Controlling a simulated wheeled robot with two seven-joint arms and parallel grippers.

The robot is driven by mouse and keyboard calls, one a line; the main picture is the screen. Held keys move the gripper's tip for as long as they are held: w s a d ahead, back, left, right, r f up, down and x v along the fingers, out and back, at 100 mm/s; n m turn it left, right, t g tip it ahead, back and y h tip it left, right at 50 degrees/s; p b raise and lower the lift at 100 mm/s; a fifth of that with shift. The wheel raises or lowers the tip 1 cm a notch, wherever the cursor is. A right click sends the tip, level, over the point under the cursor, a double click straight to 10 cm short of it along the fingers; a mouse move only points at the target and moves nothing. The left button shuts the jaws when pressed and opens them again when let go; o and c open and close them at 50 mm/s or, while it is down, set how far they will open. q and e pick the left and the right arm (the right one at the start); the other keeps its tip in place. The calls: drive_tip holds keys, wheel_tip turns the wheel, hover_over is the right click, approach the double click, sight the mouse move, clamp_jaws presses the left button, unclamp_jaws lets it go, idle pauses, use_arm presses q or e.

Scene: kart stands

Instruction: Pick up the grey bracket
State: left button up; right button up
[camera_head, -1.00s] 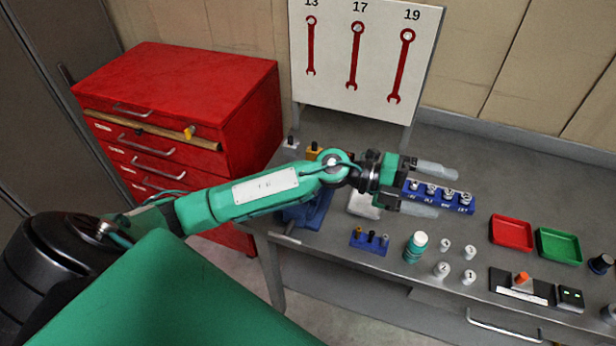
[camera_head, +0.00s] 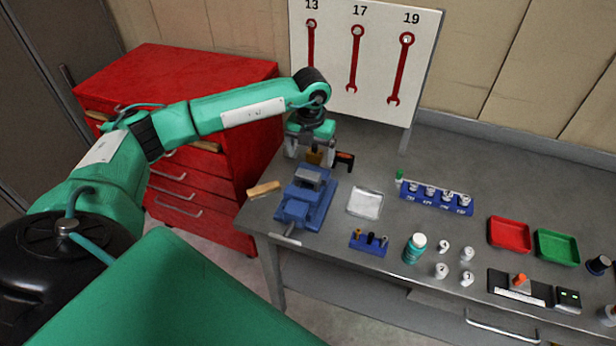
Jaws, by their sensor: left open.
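My left gripper (camera_head: 311,152) points down at the back left of the grey workbench, behind the blue vise (camera_head: 303,204). Its jaws are open. I cannot clearly make out the grey bracket. A grey shape at the left finger may be the finger or a part behind it. A grey block-like piece (camera_head: 309,177) shows at the top of the vise; I cannot tell whether it is a separate part. My right gripper is out of view.
An orange-and-black tool (camera_head: 344,160) lies just right of the gripper. A light tray (camera_head: 365,203), a blue socket rack (camera_head: 436,198) and red (camera_head: 510,234) and green (camera_head: 558,247) trays stand to the right. The tool board (camera_head: 366,60) rises behind. A red cabinet (camera_head: 180,80) stands left.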

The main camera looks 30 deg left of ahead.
sight(308, 174)
use_arm(q)
wheel_tip(308, 174, down, 6)
drive_tip(key=shift+r+p, duration=0.15)
drive_tip(key=shift+p, duration=1)
drive_tip(key=f+p, duration=0.1)
drive_tip(key=f, duration=0.1)
drive_tip(key=f+p, duration=0.1)
drive_tip(key=f, duration=0.1)
drive_tip(key=shift+s+a+f+p, duration=0.1)
drive_tip(key=shift+a+p, duration=0.25)
drive_tip(key=shift+f, duration=0.5)
drive_tip(key=c, duration=1.4)
drive_tip(key=shift+o, duration=0.2)
drive_tip(key=shift+r, duration=0.1)
